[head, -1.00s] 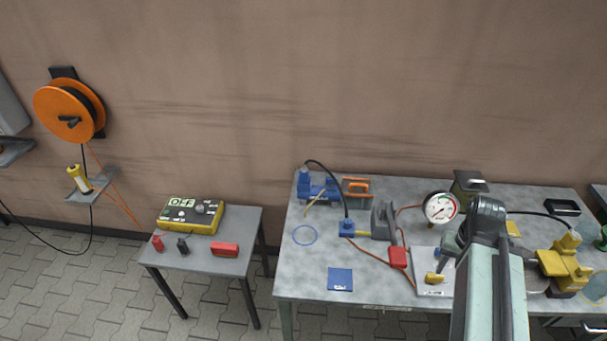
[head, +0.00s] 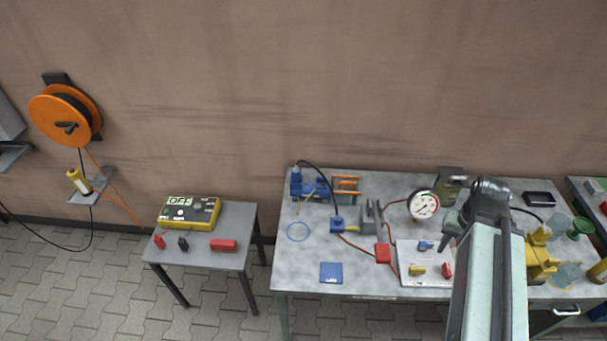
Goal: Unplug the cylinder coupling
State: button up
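My arm rises from the bottom right, and my gripper (head: 450,227) is a small dark shape above the workbench, left of the arm's dark wrist. Its fingers are too small to tell apart. On the bench (head: 258,338), a blue hand pump (head: 308,186) has a black hose to a blue block (head: 344,225) beside a grey upright bracket (head: 370,218). A red block (head: 383,253) sits on a red hose nearby. A white plate (head: 405,277) carries blue, yellow and red pieces. Which part is the cylinder coupling I cannot tell. My gripper is right of these blocks, apart from them.
A round gauge (head: 423,205) stands left of my gripper. A yellow device (head: 540,257) is partly hidden behind my arm. A small side table (head: 205,256) holds a yellow box (head: 190,213). An orange reel (head: 65,115) hangs on the wall. The bench's front left is mostly clear.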

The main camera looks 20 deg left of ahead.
aim_at(296, 172)
jog(key=z, duration=1.25)
jog(key=i, duration=1)
jog(key=u, duration=4.45)
jog(key=i, duration=1.05)
jog(key=z, duration=0.1)
